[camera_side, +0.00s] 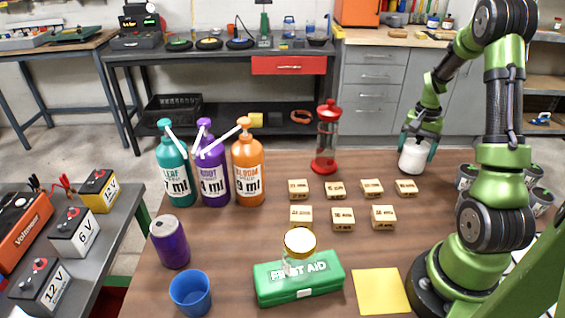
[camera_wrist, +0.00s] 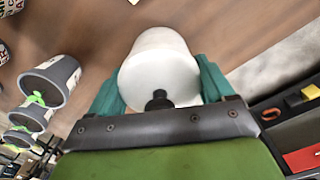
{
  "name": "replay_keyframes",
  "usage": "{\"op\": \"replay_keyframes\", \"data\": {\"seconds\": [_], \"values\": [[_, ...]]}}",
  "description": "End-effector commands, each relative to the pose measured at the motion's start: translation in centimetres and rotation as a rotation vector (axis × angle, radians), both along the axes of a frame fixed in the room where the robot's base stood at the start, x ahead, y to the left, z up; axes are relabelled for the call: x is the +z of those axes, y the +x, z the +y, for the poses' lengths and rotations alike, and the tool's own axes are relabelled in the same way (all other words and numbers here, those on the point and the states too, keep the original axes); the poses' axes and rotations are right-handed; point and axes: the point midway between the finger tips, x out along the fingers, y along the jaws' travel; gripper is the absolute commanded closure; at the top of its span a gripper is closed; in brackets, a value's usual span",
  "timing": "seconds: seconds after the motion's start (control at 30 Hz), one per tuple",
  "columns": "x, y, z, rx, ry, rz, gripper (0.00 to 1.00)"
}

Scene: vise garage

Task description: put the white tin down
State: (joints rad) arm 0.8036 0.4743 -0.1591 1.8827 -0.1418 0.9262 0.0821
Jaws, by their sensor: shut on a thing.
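The white tin (camera_side: 413,157) is near the back right of the brown table, in my gripper (camera_side: 419,143). My gripper is shut on it, with one teal finger on each side. In the wrist view the tin (camera_wrist: 160,55) fills the space between the teal fingers (camera_wrist: 160,80), and a black knob shows on its near end. The tin looks upright in the side view. Its lower end is at or just above the tabletop; I cannot tell whether it touches.
Several small wooden blocks (camera_side: 343,219) lie left of the tin. A red-topped clear canister (camera_side: 326,140) stands farther left. Grey pots (camera_side: 540,200) are at the right, also in the wrist view (camera_wrist: 48,80). A green first aid box (camera_side: 300,278) and yellow sheet (camera_side: 381,291) lie in front.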

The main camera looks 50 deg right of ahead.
Motion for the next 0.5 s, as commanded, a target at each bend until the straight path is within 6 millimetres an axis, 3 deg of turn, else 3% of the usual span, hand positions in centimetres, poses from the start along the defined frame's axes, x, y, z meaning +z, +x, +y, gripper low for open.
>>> {"op": "replay_keyframes", "data": {"seconds": [0.1,0.47,0.5], "values": [[-0.86,0.0,-0.08,-0.001,-0.003,-0.002,0.69],[-1.2,0.0,-0.06,-0.001,-0.003,-0.002,0.69],[-1.34,-0.03,-0.01,-0.001,-0.001,0.0,0.17]]}}
